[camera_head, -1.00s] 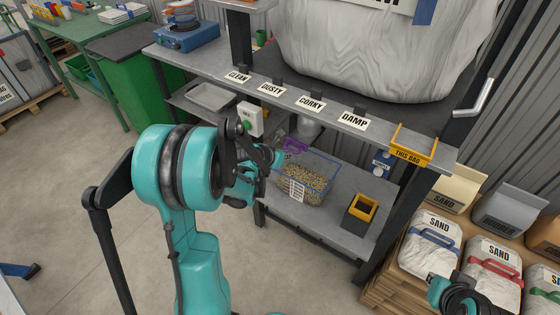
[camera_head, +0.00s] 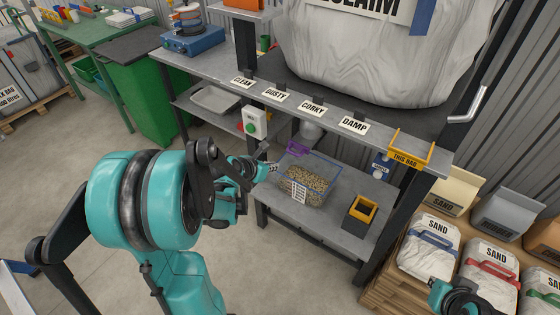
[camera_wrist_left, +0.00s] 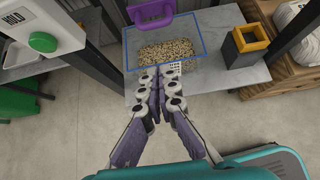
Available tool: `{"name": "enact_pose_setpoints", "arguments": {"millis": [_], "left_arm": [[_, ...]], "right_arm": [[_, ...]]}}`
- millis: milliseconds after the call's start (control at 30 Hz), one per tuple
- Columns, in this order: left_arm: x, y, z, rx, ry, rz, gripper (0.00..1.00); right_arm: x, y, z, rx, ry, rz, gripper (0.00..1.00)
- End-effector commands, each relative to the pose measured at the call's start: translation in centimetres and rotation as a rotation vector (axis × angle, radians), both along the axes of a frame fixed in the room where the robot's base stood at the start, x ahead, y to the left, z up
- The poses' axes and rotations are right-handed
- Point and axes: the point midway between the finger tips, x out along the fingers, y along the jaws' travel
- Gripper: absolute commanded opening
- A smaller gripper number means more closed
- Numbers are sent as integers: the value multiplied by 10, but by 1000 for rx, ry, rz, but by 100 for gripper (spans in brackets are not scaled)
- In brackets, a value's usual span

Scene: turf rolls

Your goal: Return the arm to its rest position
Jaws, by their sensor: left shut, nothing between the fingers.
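My left arm comes in from the left in the head view. Its gripper (camera_head: 268,168) is left of the clear bin of granules (camera_head: 308,183), near the left end of the lower shelf. In the left wrist view my left gripper (camera_wrist_left: 160,72) is shut and empty. Its fingers overlap the near side of the bin (camera_wrist_left: 190,28) in that picture; I cannot tell the gap between them. Part of my right arm shows at the bottom right of the head view (camera_head: 455,298); its fingertips are not clear.
A purple scoop (camera_head: 298,148) is at the bin's back. A yellow-and-black box (camera_head: 361,210) stands right of it. A switch box with a green button (camera_head: 254,122) is on the rack's front. Sand bags (camera_head: 430,245) fill the right. Open floor (camera_head: 275,270) lies in front.

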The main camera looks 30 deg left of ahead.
Motion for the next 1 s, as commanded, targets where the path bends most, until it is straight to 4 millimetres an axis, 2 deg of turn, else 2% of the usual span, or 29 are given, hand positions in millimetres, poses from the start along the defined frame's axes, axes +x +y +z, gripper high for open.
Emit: {"name": "enact_pose_setpoints", "arguments": {"millis": [100, 400, 533, 667, 767, 1000], "left_arm": [[-12, 1, 11, -1, 0, 2, 0], [-19, 0, 14, 6, 0, -6, 0], [-23, -14, 21, 117, 10, -111, 0], [-37, -49, 36, 407, 27, -395, 0], [-56, -79, 48, 701, 34, -692, 0], [-113, -135, 69, 1394, 3, -1441, 0]], "right_arm": [[0, 0, 7, 0, 0, 0, 0], [0, 0, 8, 0, 0, 0, 0], [0, 0, 8, 0, 0, 0, 0], [0, 0, 8, 0, 0, 0, 0], [0, 0, 8, 0, 0, 0, 0], [0, 0, 8, 0, 0, 0, 0]]}}
